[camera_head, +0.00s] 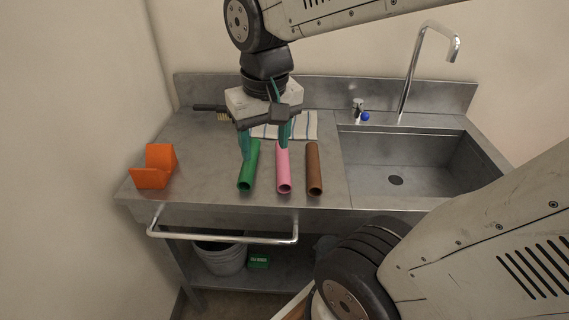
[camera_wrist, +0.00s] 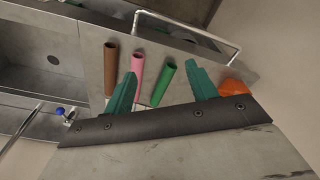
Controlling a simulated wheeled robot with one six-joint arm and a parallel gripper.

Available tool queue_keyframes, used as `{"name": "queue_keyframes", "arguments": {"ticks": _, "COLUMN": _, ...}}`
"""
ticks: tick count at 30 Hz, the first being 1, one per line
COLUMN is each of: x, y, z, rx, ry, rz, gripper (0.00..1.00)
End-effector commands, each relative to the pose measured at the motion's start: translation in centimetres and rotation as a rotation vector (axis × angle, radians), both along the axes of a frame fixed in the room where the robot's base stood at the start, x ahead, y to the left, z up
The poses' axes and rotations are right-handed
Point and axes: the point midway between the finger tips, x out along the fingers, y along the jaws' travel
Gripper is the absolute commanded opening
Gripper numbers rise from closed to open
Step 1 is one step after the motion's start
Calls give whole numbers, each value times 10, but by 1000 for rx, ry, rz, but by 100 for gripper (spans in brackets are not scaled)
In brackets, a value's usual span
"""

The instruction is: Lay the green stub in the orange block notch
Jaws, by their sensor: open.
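The green stub (camera_head: 248,166) is a short tube lying on the steel counter, left of a pink tube. The orange block (camera_head: 155,167), with a notch in its top, sits near the counter's left front corner. My gripper (camera_head: 265,142) is open and empty, above the counter at the far ends of the green and pink tubes. In the wrist view the green stub (camera_wrist: 164,83) shows between the two teal fingers (camera_wrist: 163,84), nearer their tips than their bases.
A pink tube (camera_head: 283,167) and a brown tube (camera_head: 314,169) lie right of the green stub. A sink (camera_head: 410,165) with a tall faucet (camera_head: 411,72) is at right. A striped cloth (camera_head: 303,125) and a brush (camera_head: 222,115) lie behind. Bare counter separates the stub and orange block.

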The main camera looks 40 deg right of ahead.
Motion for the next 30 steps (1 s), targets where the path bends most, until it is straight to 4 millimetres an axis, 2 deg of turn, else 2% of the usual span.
{"name": "queue_keyframes", "arguments": {"ticks": 1, "x": -19, "y": 6, "z": 2, "rx": 1, "ry": -7, "rz": 52, "gripper": 57}}
{"name": "queue_keyframes", "arguments": {"ticks": 3, "x": -40, "y": 11, "z": 2, "rx": 4, "ry": -4, "rz": 118, "gripper": 57}}
{"name": "queue_keyframes", "arguments": {"ticks": 6, "x": -62, "y": 17, "z": 0, "rx": 7, "ry": 1, "rz": 189, "gripper": 57}}
{"name": "queue_keyframes", "arguments": {"ticks": 9, "x": -74, "y": 20, "z": -1, "rx": 7, "ry": 3, "rz": 228, "gripper": 57}}
{"name": "queue_keyframes", "arguments": {"ticks": 30, "x": -77, "y": 20, "z": -2, "rx": 8, "ry": 5, "rz": 241, "gripper": 57}}
